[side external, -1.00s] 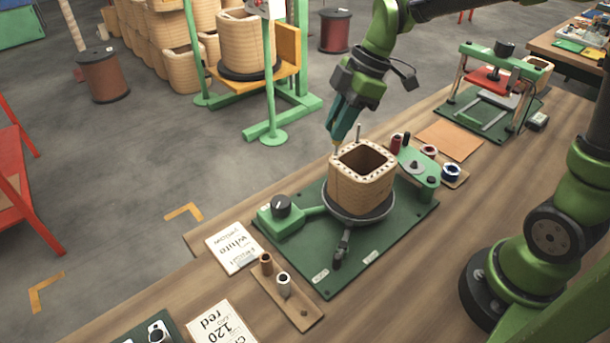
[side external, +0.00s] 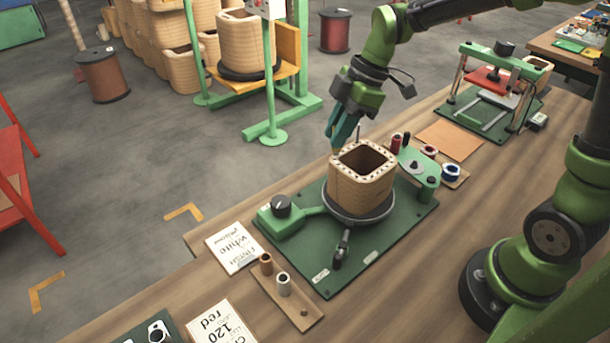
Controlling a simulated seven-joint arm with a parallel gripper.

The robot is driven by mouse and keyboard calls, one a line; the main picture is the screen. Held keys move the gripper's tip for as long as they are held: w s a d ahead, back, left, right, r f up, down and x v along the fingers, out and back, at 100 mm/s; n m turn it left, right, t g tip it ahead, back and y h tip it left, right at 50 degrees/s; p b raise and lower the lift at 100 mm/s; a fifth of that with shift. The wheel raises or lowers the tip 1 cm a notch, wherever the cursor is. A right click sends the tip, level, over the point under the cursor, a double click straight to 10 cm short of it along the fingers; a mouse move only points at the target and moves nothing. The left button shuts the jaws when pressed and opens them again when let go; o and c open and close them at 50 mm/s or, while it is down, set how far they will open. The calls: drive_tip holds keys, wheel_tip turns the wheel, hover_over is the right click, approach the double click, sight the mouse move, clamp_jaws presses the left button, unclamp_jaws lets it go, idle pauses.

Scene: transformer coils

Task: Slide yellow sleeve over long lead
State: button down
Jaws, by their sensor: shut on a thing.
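The tan, square-walled coil (side external: 362,185) stands upright on a dark round turntable (side external: 342,212) on a green base plate. A thin upright lead (side external: 359,131) rises from the coil's back rim. My gripper (side external: 337,147) points down at the coil's back left corner, left of that lead. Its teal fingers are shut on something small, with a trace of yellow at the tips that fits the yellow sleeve. The sleeve is mostly hidden by the fingers and the coil's rim. I cannot tell whether it is around a lead.
A green post stand with small spools (side external: 429,151) is close behind the coil on the right. A green knob box (side external: 280,207) is at front left. A wooden strip with two small cylinders (side external: 290,300) lies in front. A press (side external: 492,85) stands farther back.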

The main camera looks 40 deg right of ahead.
drive_tip(key=c, duration=0.5)
unclamp_jaws()
drive_tip(key=shift+r, duration=4)
